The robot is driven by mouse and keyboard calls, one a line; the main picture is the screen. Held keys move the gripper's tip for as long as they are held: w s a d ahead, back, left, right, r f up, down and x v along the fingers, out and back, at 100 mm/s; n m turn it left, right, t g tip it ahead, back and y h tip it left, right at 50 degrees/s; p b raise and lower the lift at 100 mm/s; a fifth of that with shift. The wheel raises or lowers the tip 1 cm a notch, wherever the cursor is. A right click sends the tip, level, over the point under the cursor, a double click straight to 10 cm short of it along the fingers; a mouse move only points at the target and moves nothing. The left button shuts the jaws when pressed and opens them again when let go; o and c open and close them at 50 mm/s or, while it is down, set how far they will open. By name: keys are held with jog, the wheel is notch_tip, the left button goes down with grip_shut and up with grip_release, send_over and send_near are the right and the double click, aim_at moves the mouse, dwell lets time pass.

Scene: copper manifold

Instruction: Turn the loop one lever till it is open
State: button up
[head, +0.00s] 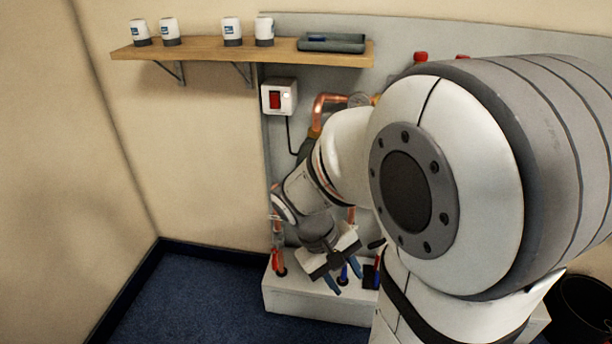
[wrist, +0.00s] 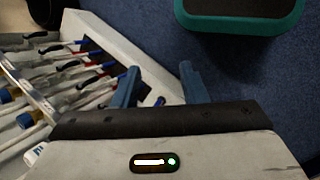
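My gripper (head: 346,280) hangs low in front of the wall panel, above the white plinth, in the head view. In the wrist view my gripper (wrist: 158,76) has its two blue fingers apart with nothing held between them. Several pipes with dark lever-like handles (wrist: 88,84) lie left of the fingers in the wrist view, with blue and red parts among them. I cannot tell which one is the loop one lever, or how far it is turned. My arm hides most of the manifold in the head view.
The white plinth (head: 315,305) stands below the panel, with red pipe ends (head: 278,262) at its left. A teal-rimmed container (wrist: 240,24) stands on the blue floor.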

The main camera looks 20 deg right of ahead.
jog(key=w+d+f+n+g+h+b, duration=0.1)
jog(key=w+d+f+n+h, duration=0.1)
jog(key=w+d+f+h, duration=0.3)
jog(key=w+d+f+n+g+h+b, duration=0.1)
jog(key=d+f+n+h, duration=0.1)
jog(key=d+h, duration=0.35)
jog(key=w+d+f+n+t+h+b, duration=0.1)
jog(key=w+d+f+n+t+h, duration=0.3)
jog(key=w+f+n+t, duration=0.8)
jog(key=d+m, duration=0.1)
jog(key=d, duration=0.1)
jog(key=d+f+m+g+y+b, duration=0.1)
jog(key=d, duration=0.2)
jog(key=w+d+m+g+b, duration=0.1)
jog(key=d+m, duration=0.1)
jog(key=shift+d+f+y, duration=0.25)
jog(key=shift+d+f, duration=0.1)
jog(key=shift+f, duration=0.05)
jog(key=shift+c, duration=0.3)
grip_shut()
